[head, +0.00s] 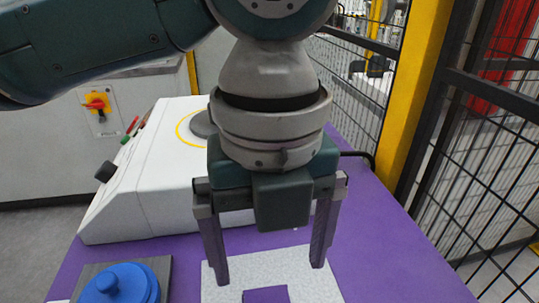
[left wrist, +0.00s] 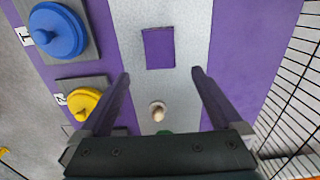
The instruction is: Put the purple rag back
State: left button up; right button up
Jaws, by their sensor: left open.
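A flat purple rectangle (left wrist: 158,48), which looks like the purple rag, lies on a speckled light-grey strip (left wrist: 180,18). Its colour is close to that of the table top. In the head view the purple rectangle (head: 265,295) is cut off by the bottom edge. My left gripper (head: 270,272) points down above the strip with its fingers wide apart and nothing between them. In the left wrist view the fingertips of the left gripper (left wrist: 161,75) are on either side of the strip, just short of the purple rectangle. My right gripper is not in view.
A blue knobbed disc (left wrist: 57,32) and a yellow one (left wrist: 84,104) sit on dark plates at the left. A small beige knob (left wrist: 157,113) stands on the strip. A white control console (head: 150,190) is behind. Black mesh fence (head: 480,150) bounds the right.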

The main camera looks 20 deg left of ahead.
pick_arm(q)
jog(key=s+d+f+n+t+h, duration=0.2)
jog(key=s+d+n+h, duration=0.3)
jog(key=n, duration=0.6)
jog(key=s+a+f+n+y, duration=0.1)
jog(key=s+a+n+y, duration=0.1)
jog(key=a+n, duration=0.5)
jog(key=s+a+f+n+t+y, duration=0.1)
jog(key=s+a+f+n+y, duration=0.1)
jog(key=s+a+n, duration=0.3)
jog(key=a+n, duration=0.2)
jog(key=n, duration=0.2)
jog(key=shift+a+t+y, duration=0.25)
jog(key=shift+t+y, duration=0.05)
jog(key=shift+y, duration=0.1)
jog(key=shift+s, duration=0.1)
